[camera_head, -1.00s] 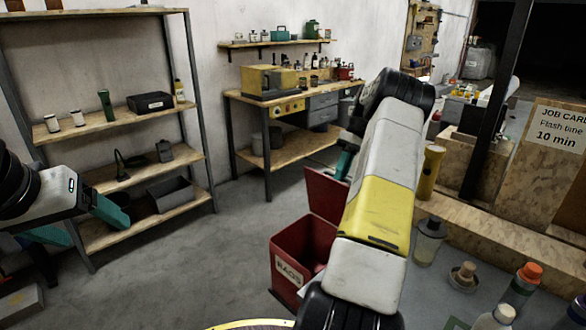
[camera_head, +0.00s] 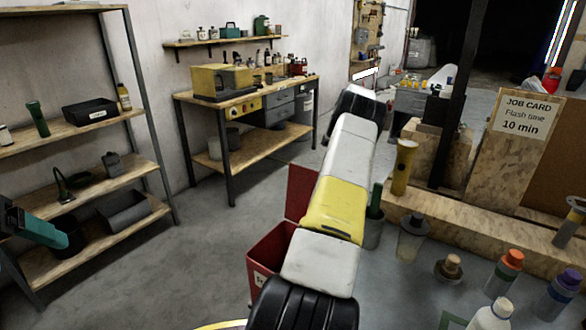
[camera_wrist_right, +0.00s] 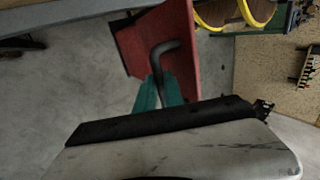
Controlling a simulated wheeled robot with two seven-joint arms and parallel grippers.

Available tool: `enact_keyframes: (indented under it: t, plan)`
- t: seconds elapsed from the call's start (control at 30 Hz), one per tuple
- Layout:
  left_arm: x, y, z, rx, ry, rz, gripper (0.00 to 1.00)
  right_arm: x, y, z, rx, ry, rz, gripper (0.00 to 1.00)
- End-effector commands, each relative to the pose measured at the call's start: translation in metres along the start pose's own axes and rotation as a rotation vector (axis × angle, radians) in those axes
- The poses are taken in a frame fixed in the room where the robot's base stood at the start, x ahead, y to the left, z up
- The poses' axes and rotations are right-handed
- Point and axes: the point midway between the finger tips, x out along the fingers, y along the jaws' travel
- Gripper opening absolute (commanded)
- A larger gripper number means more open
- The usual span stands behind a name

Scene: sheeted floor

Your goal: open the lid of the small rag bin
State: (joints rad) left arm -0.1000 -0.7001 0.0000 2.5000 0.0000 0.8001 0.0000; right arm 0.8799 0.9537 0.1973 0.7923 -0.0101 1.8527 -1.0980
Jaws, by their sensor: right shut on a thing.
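The small red rag bin (camera_head: 265,248) stands on the floor, low in the middle of the head view. My right arm covers much of it, and only part of its label shows. Its red lid (camera_head: 300,190) stands raised at the back of the bin. In the right wrist view the red lid (camera_wrist_right: 188,45) carries a dark bent handle (camera_wrist_right: 165,50). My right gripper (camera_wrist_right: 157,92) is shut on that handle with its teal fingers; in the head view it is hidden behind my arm. My left gripper (camera_head: 38,228) is at the left edge, away from the bin; its jaw gap is unclear.
A shelf rack (camera_head: 100,130) stands at the left and a workbench (camera_head: 250,95) at the back. Several bottles and cans, one with an orange cap (camera_head: 511,260), stand right of my arm. A yellow cylinder (camera_head: 403,165) stands behind them. The floor left of the bin is clear.

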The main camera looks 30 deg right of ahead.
Motion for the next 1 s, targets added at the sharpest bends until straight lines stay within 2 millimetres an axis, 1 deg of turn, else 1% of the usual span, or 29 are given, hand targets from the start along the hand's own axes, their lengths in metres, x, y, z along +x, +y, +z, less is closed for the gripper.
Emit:
enact_keyframes:
  t: [0.03, 0.13, 0.17, 0.2, 0.27, 0.53, 0.67, 0.87, 1.0]
  plan:
    - [0.0, 0.0, 0.0, 0.0, 0.0, 0.0, 0.78, 0.003, 0.001, 0.001, 0.001, -0.003, -0.005, 0.0]
    - [0.0, 0.0, 0.0, 0.0, 0.0, 0.0, 0.78, 0.003, 0.001, 0.0, 0.001, -0.003, -0.005, 0.0]
    - [0.0, 0.0, 0.0, 0.0, 0.0, 0.0, 0.78, 0.003, 0.0, 0.0, 0.001, -0.003, -0.005, 0.14]
    - [0.0, 0.0, 0.0, 0.0, 0.0, 0.0, 0.78, 0.003, 0.0, 0.0, 0.001, -0.003, -0.005, 0.22]
    - [0.0, 0.0, 0.0, 0.0, 0.0, 0.0, 0.78, 0.002, 0.0, 0.0, 0.0, -0.002, -0.004, 0.34]
    - [0.0, 0.0, 0.0, 0.0, 0.0, 0.0, 0.78, 0.0, -0.001, -0.001, -0.001, -0.001, -0.001, 0.34]
    - [0.0, 0.0, 0.0, 0.0, 0.0, 0.0, 0.78, -0.005, -0.004, -0.001, -0.001, -0.001, 0.0, 0.34]
    - [0.0, 0.0, 0.0, 0.0, 0.0, 0.0, 0.78, -0.029, -0.021, -0.001, -0.001, -0.001, 0.001, 0.34]
    - [0.0, 0.0, 0.0, 0.0, 0.0, 0.0, 0.78, -0.023, -0.031, 0.004, 0.0, -0.003, -0.003, 0.34]
